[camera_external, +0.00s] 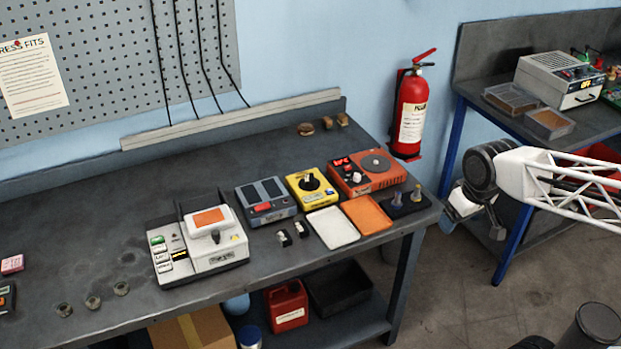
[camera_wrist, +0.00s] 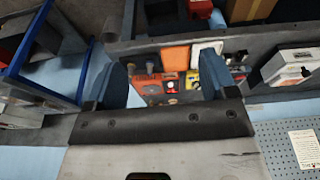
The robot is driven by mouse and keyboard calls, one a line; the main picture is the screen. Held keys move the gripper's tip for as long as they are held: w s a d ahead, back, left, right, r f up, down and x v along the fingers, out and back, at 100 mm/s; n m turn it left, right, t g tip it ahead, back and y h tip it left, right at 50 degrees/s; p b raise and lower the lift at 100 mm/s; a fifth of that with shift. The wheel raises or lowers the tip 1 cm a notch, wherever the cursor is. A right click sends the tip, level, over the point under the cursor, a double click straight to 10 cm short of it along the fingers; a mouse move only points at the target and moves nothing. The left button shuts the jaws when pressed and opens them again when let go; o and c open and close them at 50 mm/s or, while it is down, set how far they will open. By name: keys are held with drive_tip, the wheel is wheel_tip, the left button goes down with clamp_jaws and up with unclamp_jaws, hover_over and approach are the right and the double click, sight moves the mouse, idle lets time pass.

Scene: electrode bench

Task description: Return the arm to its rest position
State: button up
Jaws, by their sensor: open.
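My gripper (camera_external: 455,212) is at the right in the external view, out past the bench's right end and over the floor. In the wrist view my gripper (camera_wrist: 165,85) shows two blue-grey fingers set wide apart with nothing held between them. The dark workbench (camera_external: 90,215) stands to its left, with free air between. My white lattice arm reaches in from the right edge of the external view. The far side of the gripper is hidden there.
A red fire extinguisher (camera_external: 411,112) hangs on the wall behind the gripper. A second bench (camera_external: 480,80) with a grey device (camera_external: 545,85) stands at the right. An orange tray (camera_external: 366,215), a white tray (camera_external: 333,228) and a dark stand (camera_external: 405,204) sit near the workbench's right end.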

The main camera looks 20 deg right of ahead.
drive_tip(key=shift+s+d+f+m, duration=0.15)
drive_tip(key=shift+s+f, duration=0.1)
drive_tip(key=shift+s, duration=0.35)
drive_tip(key=shift+s+d+f+m, duration=0.1)
drive_tip(key=shift+s+f+m, duration=0.1)
drive_tip(key=shift+s, duration=0.4)
